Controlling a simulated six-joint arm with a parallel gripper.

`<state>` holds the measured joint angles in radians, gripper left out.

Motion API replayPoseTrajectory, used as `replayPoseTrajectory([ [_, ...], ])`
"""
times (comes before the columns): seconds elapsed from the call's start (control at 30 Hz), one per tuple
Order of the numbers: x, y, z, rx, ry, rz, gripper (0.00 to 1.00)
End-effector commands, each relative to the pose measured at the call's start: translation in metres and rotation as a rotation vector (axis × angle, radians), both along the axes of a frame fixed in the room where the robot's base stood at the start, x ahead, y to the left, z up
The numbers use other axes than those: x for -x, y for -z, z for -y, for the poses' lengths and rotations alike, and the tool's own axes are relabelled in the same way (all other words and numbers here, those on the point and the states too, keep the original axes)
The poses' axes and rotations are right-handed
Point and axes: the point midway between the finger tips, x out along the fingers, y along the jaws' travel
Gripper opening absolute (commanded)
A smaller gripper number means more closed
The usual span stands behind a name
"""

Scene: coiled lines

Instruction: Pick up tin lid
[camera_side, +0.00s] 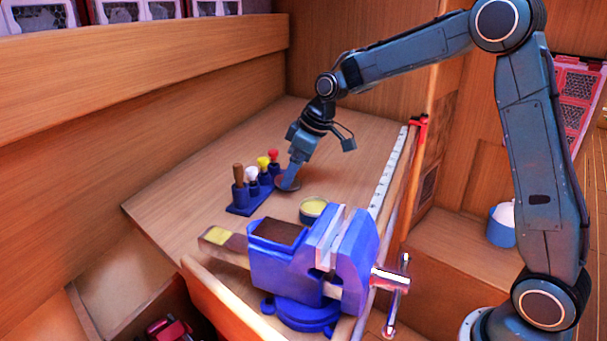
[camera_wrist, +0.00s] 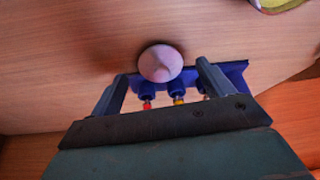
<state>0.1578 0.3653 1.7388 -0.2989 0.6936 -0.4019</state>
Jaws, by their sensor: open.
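The tin lid, a small round disc (camera_side: 288,184), is on the bench top beside the blue tool rack. In the wrist view the pale pinkish lid (camera_wrist: 160,63) shows between and slightly beyond the fingertips. My gripper (camera_side: 291,178) points down at the lid, very close to it. In the wrist view my gripper (camera_wrist: 163,76) has its two fingers spread apart, with one on each side of the lid's near edge. I cannot tell whether either finger touches the lid. An open tin (camera_side: 313,208) with yellowish contents stands nearby, and its edge shows in the wrist view (camera_wrist: 280,4).
The blue rack (camera_side: 243,207) holds several tools with brown, white, yellow and red handles, close left of my gripper. A blue vise (camera_side: 310,262) stands in front. A ruler (camera_side: 388,185) lies along the right bench edge. The bench behind is clear.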

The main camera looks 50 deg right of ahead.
Motion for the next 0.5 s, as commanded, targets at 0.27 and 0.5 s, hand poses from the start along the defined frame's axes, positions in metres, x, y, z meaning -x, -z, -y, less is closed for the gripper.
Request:
replayPoseTrajectory([
  [0.27,-0.007,0.018,-0.004,0.000,-0.002,0.000,0.80],
  [0.5,-0.007,0.018,-0.004,0.000,-0.002,0.001,0.80],
])
